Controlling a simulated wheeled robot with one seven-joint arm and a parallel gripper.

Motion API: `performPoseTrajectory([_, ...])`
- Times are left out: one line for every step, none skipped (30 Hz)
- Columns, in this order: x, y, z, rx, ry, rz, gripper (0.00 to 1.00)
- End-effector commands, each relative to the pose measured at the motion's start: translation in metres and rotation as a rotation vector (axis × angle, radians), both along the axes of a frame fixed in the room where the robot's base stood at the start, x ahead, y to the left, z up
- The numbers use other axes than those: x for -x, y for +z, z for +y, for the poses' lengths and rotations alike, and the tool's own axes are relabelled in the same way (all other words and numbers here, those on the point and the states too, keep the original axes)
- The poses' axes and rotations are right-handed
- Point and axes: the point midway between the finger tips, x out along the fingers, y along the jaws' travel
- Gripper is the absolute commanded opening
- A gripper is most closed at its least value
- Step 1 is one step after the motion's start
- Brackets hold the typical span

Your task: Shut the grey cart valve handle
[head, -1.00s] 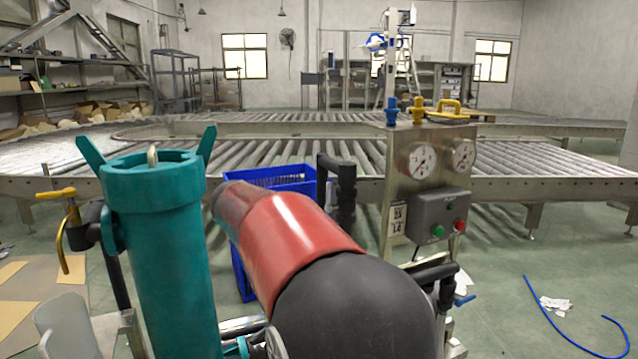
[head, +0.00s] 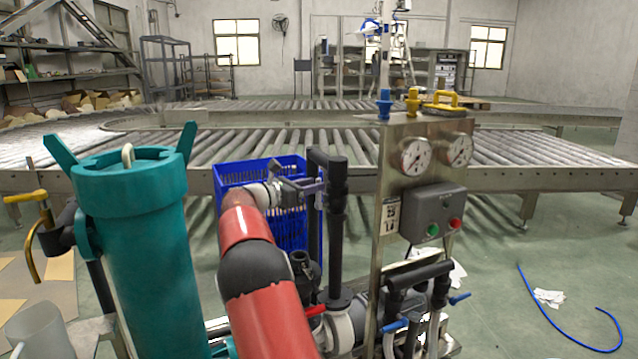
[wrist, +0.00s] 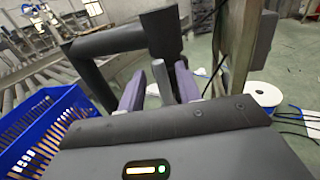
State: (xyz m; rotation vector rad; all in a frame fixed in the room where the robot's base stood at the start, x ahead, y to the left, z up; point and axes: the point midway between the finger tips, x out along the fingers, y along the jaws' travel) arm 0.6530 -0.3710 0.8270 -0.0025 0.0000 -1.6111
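My gripper (head: 316,190) is beside the upright black pipe (head: 337,200) on the cart, at the height of its upper bend. In the wrist view, the two purple-grey fingers of my gripper (wrist: 160,88) stand apart. A narrow light-grey bar (wrist: 162,82), which looks like the grey valve handle, shows between the fingers. I cannot tell whether either finger touches it. The black pipe (wrist: 125,42) bends just beyond the fingers. In the head view I cannot make out the grey handle apart from my gripper.
A teal filter housing (head: 135,230) stands at the left. A gauge panel (head: 425,150) rises at the right. A red handle (head: 316,310) and a blue handle (head: 460,298) sit lower on the cart. A blue crate (head: 232,175) and roller conveyor (head: 540,178) lie behind.

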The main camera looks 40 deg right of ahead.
Motion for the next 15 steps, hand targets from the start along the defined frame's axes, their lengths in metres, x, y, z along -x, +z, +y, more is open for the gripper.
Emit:
performPoseTrajectory([0.001, 0.0, -0.008, 0.0, -0.002, 0.0, 0.34])
performPoseTrajectory([0.001, 0.0, -0.012, 0.0, -0.002, 0.0, 0.34])
performPoseTrajectory([0.001, 0.0, -0.017, 0.0, -0.002, 0.0, 0.34])
performPoseTrajectory([0.001, 0.0, -0.02, 0.0, -0.001, 0.0, 0.34])
performPoseTrajectory([0.001, 0.0, -0.022, 0.0, 0.0, -0.001, 0.34])
performPoseTrajectory([0.001, 0.0, -0.025, 0.0, 0.0, -0.001, 0.34])
performPoseTrajectory([0.001, 0.0, -0.027, -0.001, 0.0, -0.002, 0.34])
performPoseTrajectory([0.002, 0.0, -0.028, -0.001, 0.0, -0.002, 0.34])
performPoseTrajectory([0.002, 0.0, -0.03, -0.001, 0.0, -0.001, 0.34])
performPoseTrajectory([0.002, 0.0, -0.03, -0.001, 0.0, -0.001, 0.34])
performPoseTrajectory([0.002, 0.0, -0.03, -0.001, 0.0, -0.001, 0.34])
performPoseTrajectory([0.001, 0.0, -0.03, -0.001, 0.0, -0.001, 0.34])
performPoseTrajectory([0.001, 0.0, -0.03, -0.001, 0.0, -0.001, 0.34])
performPoseTrajectory([0.001, 0.0, -0.03, -0.001, 0.0, -0.001, 0.34])
performPoseTrajectory([0.001, 0.0, -0.03, -0.001, 0.0, -0.001, 0.34])
